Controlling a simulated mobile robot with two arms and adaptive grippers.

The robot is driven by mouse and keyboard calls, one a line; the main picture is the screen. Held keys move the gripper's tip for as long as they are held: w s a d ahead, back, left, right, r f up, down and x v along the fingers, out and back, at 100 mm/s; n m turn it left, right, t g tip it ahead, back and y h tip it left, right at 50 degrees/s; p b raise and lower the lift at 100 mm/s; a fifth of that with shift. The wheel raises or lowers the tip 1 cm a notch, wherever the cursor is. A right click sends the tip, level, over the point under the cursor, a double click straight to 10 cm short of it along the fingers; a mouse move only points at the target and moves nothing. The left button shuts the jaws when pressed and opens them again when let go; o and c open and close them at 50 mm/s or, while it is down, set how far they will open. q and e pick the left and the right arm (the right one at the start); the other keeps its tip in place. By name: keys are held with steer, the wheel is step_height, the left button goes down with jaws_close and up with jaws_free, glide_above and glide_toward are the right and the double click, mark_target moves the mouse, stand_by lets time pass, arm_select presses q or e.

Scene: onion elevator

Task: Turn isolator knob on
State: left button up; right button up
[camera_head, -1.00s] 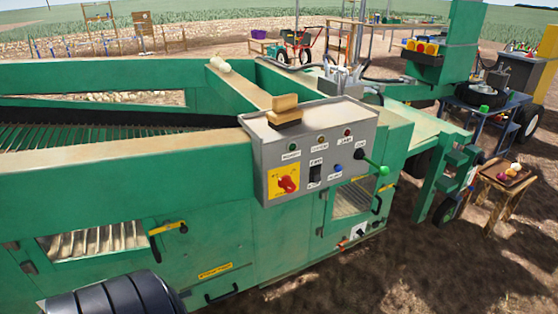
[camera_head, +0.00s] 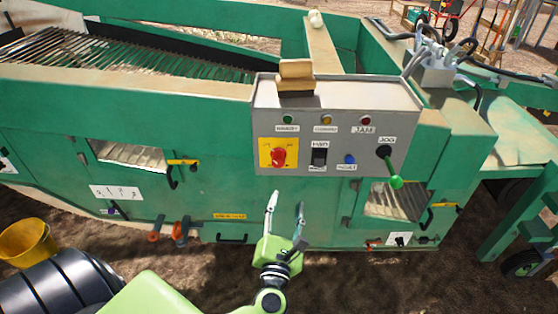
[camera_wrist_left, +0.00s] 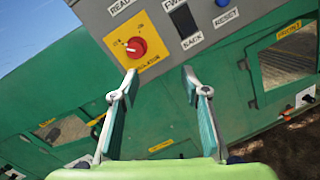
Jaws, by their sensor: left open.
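The red isolator knob (camera_head: 278,157) sits on a yellow plate (camera_head: 265,146) at the lower left of the grey control panel (camera_head: 388,105). In the left wrist view the knob (camera_wrist_left: 136,47) is at the upper middle, with its plate marked with switch positions around it. My left gripper (camera_head: 286,199) is open and empty, below the knob and apart from it in the picture. In the left wrist view its two fingers (camera_wrist_left: 160,79) stand wide apart, the knob showing just above the left fingertip. My right gripper is not in view.
To the knob's right are a black rocker switch (camera_head: 319,156), a blue reset button (camera_head: 349,159) and a jog lever with a green ball (camera_head: 396,182). A wooden-handled brush (camera_head: 296,76) lies on the panel's top. A yellow bucket (camera_head: 27,243) stands at lower left.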

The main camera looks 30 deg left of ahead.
mark_target(278, 163)
arm_select(q)
step_height(278, 163, up, 4)
steer(key=s+a+n+g+y, duration=0.1)
steer(key=a+n+g+y, duration=0.15)
steer(key=n, duration=0.45)
steer(key=shift+t+h, duration=0.35)
steer(key=shift+t, duration=0.1)
steer(key=p+x, duration=0.2)
steer(key=x, duration=1.1)
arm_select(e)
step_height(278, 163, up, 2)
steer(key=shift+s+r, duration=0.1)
arm_select(q)
steer(key=c, duration=1.1)
